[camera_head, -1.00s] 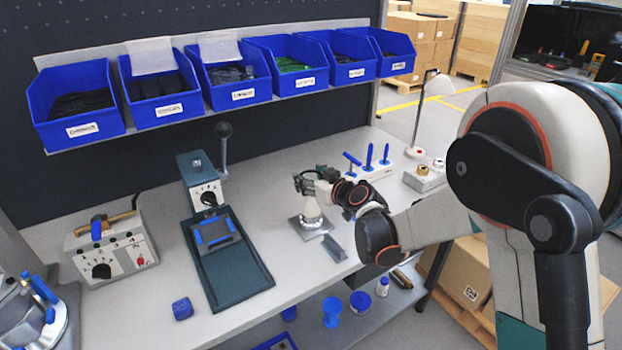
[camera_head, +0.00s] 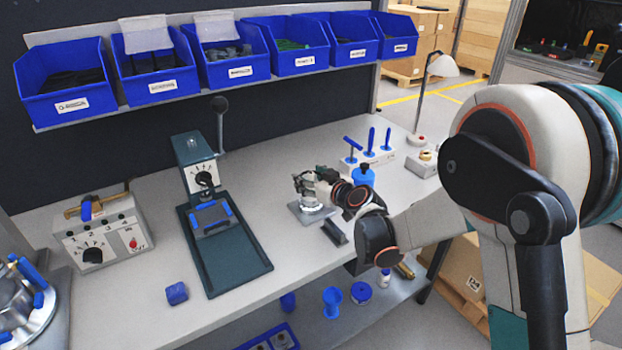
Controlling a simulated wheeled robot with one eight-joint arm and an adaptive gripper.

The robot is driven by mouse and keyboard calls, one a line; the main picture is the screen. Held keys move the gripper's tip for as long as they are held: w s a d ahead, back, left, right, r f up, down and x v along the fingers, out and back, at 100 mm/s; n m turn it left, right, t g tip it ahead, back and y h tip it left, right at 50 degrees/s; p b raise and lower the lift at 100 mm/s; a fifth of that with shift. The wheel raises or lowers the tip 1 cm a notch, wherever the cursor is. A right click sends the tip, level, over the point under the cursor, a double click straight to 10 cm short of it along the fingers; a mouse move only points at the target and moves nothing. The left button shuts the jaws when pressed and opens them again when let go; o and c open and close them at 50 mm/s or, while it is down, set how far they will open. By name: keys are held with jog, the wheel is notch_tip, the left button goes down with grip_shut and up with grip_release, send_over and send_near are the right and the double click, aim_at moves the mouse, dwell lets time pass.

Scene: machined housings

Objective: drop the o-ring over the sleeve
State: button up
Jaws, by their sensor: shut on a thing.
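A small silvery metal housing (camera_head: 309,204) stands on a square grey plate (camera_head: 322,218) on the bench. My gripper (camera_head: 306,188) is directly above it, pointing down, very close to its top. I cannot tell whether they touch. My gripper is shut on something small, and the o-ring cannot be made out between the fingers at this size. The sleeve cannot be told apart from the housing, whose upper part is partly hidden by my gripper.
A dark angled block (camera_head: 335,233) lies just right of the plate. A blue bottle (camera_head: 363,174) and a stand of blue-handled tools (camera_head: 371,157) are behind my arm. A lever press (camera_head: 225,253) stands left. Bare bench lies between press and plate.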

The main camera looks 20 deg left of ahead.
jog(key=o, duration=1)
jog(key=shift+c, duration=0.2)
jog(key=v, duration=1.2)
